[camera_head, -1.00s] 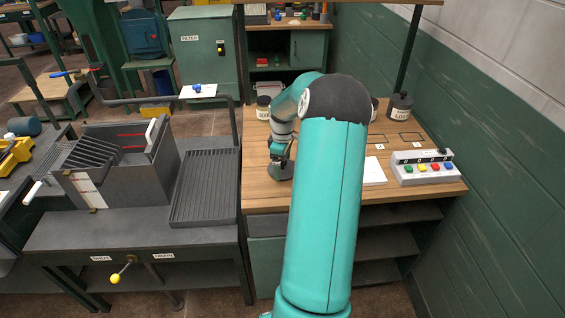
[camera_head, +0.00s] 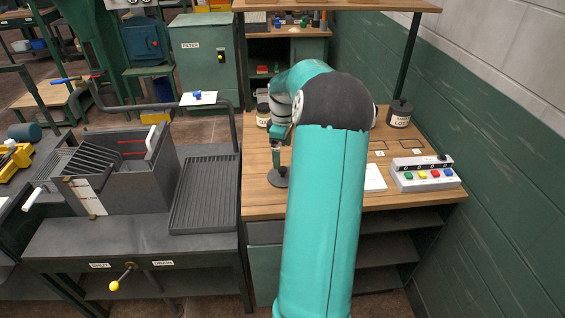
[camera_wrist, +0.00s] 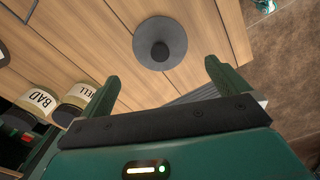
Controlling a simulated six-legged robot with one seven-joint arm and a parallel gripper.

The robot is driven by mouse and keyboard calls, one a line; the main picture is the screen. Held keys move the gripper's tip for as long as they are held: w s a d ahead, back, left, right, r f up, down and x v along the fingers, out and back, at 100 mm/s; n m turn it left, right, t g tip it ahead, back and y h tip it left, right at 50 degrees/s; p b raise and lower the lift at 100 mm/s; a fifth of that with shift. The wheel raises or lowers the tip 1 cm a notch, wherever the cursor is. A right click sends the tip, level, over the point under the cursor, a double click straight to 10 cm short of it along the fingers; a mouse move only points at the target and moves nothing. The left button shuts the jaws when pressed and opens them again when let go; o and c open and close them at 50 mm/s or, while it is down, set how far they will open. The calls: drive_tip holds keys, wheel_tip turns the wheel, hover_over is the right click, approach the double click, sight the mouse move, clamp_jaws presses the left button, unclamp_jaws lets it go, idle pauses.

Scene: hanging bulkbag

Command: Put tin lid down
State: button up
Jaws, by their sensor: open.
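The tin lid (camera_head: 279,180) is a dark grey round disc with a knob. It lies flat on the wooden bench top near the bench's left edge. In the wrist view, the lid (camera_wrist: 176,30) shows whole, with its dark knob in the middle. My gripper (camera_head: 277,150) is above the lid, with its fingers pointing down. In the wrist view, my gripper (camera_wrist: 163,83) has its two green fingers wide apart with nothing between them. The lid lies beyond the fingertips there, apart from them.
A tin labelled LOT (camera_head: 399,118) stands at the bench's right back. Tins labelled BAD (camera_wrist: 38,100) and partly ELL (camera_wrist: 80,95) show in the wrist view. A button box (camera_head: 425,175) and white sheet (camera_head: 375,178) lie to the right. A grooved tray (camera_head: 205,195) is left of the bench.

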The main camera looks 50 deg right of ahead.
drive_tip(key=shift+r, duration=1.75)
drive_tip(key=w+a+r+t+h, duration=0.1)
drive_tip(key=a+r, duration=0.3)
drive_tip(key=a, duration=0.5)
drive_tip(key=w+a+r+m, duration=0.1)
drive_tip(key=a+r, duration=0.2)
drive_tip(key=a, duration=0.6)
drive_tip(key=w+a+r+t+h, duration=0.1)
drive_tip(key=a+r, duration=0.3)
drive_tip(key=a, duration=0.5)
drive_tip(key=s+a+m+t+y, duration=0.1)
drive_tip(key=s+a, duration=0.5)
drive_tip(key=a, duration=0.4)
drive_tip(key=s+a+m+t+y, duration=0.1)
drive_tip(key=s+a+t, duration=0.1)
drive_tip(key=s+a, duration=0.5)
drive_tip(key=a, duration=0.2)
drive_tip(key=shift+s+a+f+m+t, duration=0.2)
drive_tip(key=shift+s+a+m+t, duration=0.1)
drive_tip(key=shift+a+m, duration=0.1)
